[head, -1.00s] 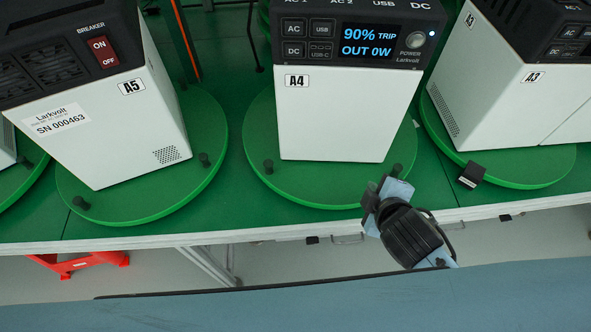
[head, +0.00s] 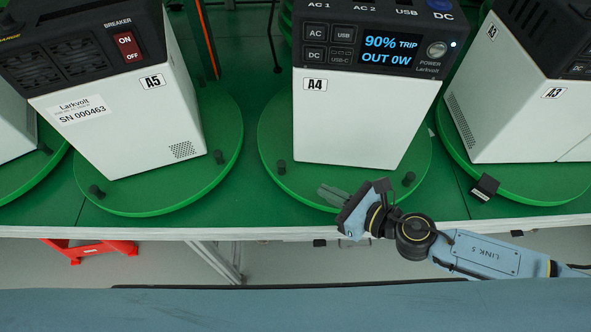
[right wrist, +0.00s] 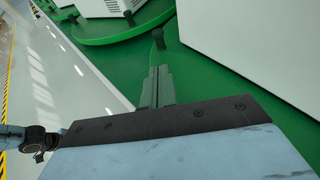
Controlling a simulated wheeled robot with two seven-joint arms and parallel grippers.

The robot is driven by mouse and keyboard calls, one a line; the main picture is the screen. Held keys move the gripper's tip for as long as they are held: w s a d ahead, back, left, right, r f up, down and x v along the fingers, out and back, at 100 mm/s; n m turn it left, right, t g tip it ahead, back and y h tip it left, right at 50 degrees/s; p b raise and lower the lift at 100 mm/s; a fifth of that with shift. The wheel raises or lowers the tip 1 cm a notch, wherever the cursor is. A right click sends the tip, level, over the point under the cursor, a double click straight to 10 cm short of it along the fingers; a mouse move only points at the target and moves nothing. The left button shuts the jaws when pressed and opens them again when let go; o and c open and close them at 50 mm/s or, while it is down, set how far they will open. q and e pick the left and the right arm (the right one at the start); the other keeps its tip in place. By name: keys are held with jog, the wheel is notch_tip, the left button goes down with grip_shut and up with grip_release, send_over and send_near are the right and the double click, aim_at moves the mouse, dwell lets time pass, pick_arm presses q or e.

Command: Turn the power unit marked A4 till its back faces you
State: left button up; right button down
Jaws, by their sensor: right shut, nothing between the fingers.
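The power unit A4 (head: 348,120) stands upright on its green turntable (head: 300,192). Its display side faces me, reading "90% TRIP, OUT 0W". Dark pegs rise from the turntable rim, one at front left (head: 281,167) and one at front right (head: 408,178). My right gripper (head: 328,194) is shut and empty, over the front rim between these pegs. In the right wrist view the shut fingers (right wrist: 157,85) point toward a peg (right wrist: 157,40), with the white side of a unit (right wrist: 235,45) to the right. My left gripper is not in view.
Power unit A5 (head: 130,130) stands on the turntable at left, its breaker side toward me. Power unit A3 (head: 500,120) stands on the turntable at right. The table's pale front edge (head: 150,234) runs below. A red stool (head: 90,250) is on the floor.

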aim_at(295, 182)
jog(key=x, duration=0.6)
jog(key=r+x, duration=0.1)
jog(key=x, duration=0.2)
jog(key=shift+w+a, duration=0.15)
jog(key=shift+a, duration=0.05)
jog(key=shift+w+a, duration=0.25)
